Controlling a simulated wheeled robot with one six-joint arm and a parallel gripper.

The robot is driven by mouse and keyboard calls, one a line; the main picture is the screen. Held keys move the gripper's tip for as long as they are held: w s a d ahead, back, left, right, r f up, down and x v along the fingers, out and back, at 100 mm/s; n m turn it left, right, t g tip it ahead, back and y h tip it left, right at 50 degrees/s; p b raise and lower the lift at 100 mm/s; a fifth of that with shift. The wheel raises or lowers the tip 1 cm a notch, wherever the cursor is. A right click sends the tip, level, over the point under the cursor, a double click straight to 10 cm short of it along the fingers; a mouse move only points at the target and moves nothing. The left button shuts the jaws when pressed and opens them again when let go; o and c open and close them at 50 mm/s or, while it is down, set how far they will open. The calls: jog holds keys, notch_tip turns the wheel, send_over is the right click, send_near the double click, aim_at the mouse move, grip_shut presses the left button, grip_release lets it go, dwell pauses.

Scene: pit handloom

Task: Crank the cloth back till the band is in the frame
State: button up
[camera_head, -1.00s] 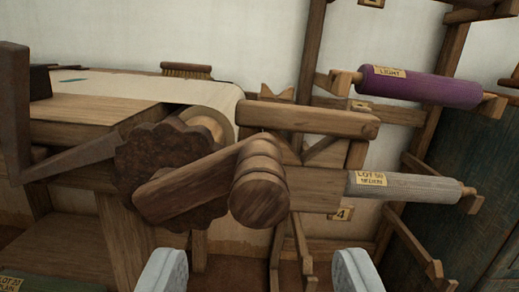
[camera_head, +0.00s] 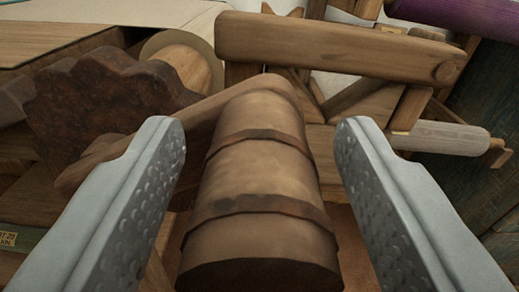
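The wooden crank handle (camera_head: 258,175), a round banded grip, stands out toward me in the middle of the view. Its wooden crank arm (camera_head: 135,130) runs left toward a dark, rusty toothed wheel (camera_head: 100,95). The end of the cloth roller (camera_head: 185,68) shows behind the wheel, with pale cloth (camera_head: 165,12) over it at the upper left. My gripper (camera_head: 260,145) is open, one finger on each side of the handle. A gap shows on both sides, so the fingers do not appear to touch it. I cannot make out the band or the frame.
A wooden bar (camera_head: 330,48) crosses just behind and above the handle, close to the right finger. A grey roll (camera_head: 440,137) and a purple roll (camera_head: 485,18) sit on a rack at the right. A loom beam (camera_head: 60,45) lies at the left.

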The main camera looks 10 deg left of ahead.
grip_shut()
jog(key=shift+d+f, duration=0.1)
jog(key=shift+f, duration=0.05)
jog(key=shift+w+d+f+m, duration=0.15)
jog(key=shift+d+f+m, duration=0.15)
jog(key=shift+f+m, duration=0.45)
jog(key=f+m, duration=0.2)
jog(key=m, duration=0.1)
jog(key=shift+w+d, duration=0.1)
jog(key=shift+d, duration=0.2)
jog(key=s+a+f+m, duration=0.1)
jog(key=a+f+m, duration=0.3)
jog(key=f+m, duration=0.6)
jog(key=shift+s+a+f+m, duration=0.35)
jog(key=shift+a+m, duration=0.05)
jog(key=shift+m, duration=1.75)
